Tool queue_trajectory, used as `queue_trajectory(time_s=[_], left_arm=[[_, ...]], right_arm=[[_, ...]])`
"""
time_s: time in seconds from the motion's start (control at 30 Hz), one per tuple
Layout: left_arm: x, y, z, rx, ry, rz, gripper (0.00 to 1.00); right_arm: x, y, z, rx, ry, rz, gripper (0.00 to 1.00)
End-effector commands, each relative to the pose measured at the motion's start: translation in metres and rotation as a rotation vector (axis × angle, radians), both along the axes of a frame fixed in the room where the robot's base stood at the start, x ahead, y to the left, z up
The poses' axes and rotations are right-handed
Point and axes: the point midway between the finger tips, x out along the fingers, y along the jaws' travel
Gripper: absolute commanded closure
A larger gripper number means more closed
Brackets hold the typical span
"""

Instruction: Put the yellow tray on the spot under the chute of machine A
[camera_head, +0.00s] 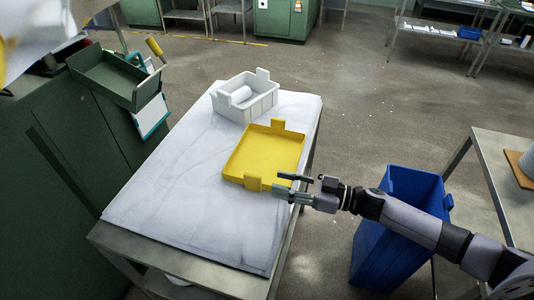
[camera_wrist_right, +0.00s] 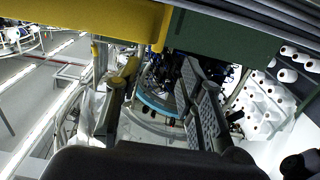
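The yellow tray (camera_head: 265,155) lies flat on the white-covered table, with an upright tab on its far side and another on its near side. My right gripper (camera_head: 281,187) is at the tray's near right corner, beside the near tab. Its two fingers (camera_wrist_right: 160,100) stand apart with nothing seen between them. I cannot tell whether they touch the tray. A yellow surface (camera_wrist_right: 90,15) crosses the top of the right wrist view; I cannot tell whether it is the tray. My left gripper is not in view. I cannot make out the chute or the spot under it for certain.
A white bin (camera_head: 262,105) with a white roll stands behind the tray. A green machine (camera_head: 60,150) with an open green box (camera_head: 105,75) stands left of the table (camera_head: 175,215). A blue bin (camera_head: 385,255) is at right. The table's near part is clear.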

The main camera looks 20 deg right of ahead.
Motion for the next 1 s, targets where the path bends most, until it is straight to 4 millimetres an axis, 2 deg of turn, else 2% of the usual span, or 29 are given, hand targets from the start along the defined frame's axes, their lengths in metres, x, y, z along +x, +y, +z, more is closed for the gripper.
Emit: queue_trajectory(time_s=[0.1,0.33,0.5,0.63,0.9,1.0], left_arm=[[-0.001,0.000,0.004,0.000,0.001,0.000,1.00],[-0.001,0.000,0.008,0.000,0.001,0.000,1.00],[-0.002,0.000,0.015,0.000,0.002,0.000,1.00],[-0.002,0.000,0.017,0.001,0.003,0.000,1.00],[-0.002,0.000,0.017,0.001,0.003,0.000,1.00],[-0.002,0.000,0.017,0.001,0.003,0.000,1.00]], right_arm=[[0.010,0.014,0.002,0.001,-0.002,-0.001,0.64],[0.021,0.027,0.001,0.002,-0.001,-0.002,0.64],[0.038,0.047,-0.001,0.001,-0.002,-0.002,0.64],[0.045,0.058,-0.003,0.000,0.000,-0.001,0.64],[0.047,0.060,-0.004,-0.002,0.000,-0.002,0.64],[0.047,0.060,-0.004,-0.002,0.000,-0.002,0.70]])
